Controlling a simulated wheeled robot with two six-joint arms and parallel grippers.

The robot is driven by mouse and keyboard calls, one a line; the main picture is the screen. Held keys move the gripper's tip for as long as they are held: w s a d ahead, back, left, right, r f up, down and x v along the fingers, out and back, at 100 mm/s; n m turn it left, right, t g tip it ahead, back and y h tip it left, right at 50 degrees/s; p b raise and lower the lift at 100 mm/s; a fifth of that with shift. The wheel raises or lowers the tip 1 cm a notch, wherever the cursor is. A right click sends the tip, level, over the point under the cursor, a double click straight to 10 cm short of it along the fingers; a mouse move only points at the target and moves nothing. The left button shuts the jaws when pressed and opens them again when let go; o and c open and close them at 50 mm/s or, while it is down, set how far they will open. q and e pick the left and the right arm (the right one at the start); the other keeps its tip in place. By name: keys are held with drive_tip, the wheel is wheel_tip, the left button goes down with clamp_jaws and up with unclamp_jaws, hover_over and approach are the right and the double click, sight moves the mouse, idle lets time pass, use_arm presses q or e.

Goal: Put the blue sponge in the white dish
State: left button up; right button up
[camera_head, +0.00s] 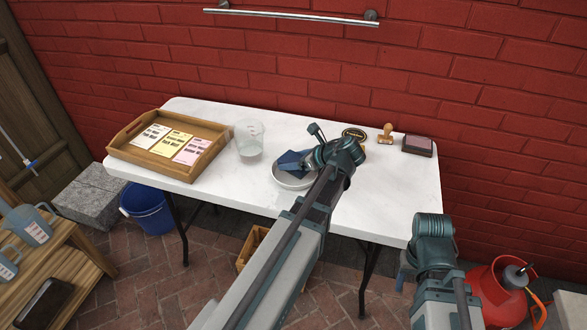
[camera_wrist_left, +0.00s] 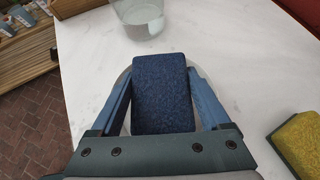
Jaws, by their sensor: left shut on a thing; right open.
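My left gripper (camera_head: 291,159) is shut on the blue sponge (camera_wrist_left: 162,92). The sponge is a dark blue block between the two fingers in the left wrist view. In the head view the sponge is small and partly hidden by the gripper. The white dish (camera_head: 290,182) is on the table below the gripper. Its rim shows on both sides of the sponge in the wrist view. I cannot tell whether the sponge touches the dish. My right gripper (camera_head: 402,275) is mostly hidden by its own arm, low at the table's front right, and is open.
A clear jug (camera_head: 249,139) stands left of the dish on the white table (camera_head: 230,184). A wooden tray (camera_head: 124,153) with cards is further left. A yellow and green sponge (camera_wrist_left: 302,143) lies to the right in the wrist view. A stamp (camera_head: 386,134) and a dark pad (camera_head: 417,146) are at the back right.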

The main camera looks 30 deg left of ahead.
use_arm(q)
drive_tip(key=shift+f+b, duration=0.8)
drive_tip(key=shift+f, duration=0.45)
use_arm(e)
drive_tip(key=shift+f, duration=1.25)
use_arm(q)
drive_tip(key=shift+f, duration=0.2)
drive_tip(key=o, duration=1.3)
drive_tip(key=shift+c, duration=0.2)
drive_tip(key=shift+d+r+p, duration=0.25)
drive_tip(key=shift+r+p, duration=0.05)
drive_tip(key=shift+r, duration=0.2)
drive_tip(key=p+v, duration=0.6)
drive_tip(key=v, duration=0.5)
drive_tip(key=shift+d, duration=0.2)
use_arm(e)
wheel_tip(320, 180, up, 7)
use_arm(q)
drive_tip(key=shift+s, duration=0.1)
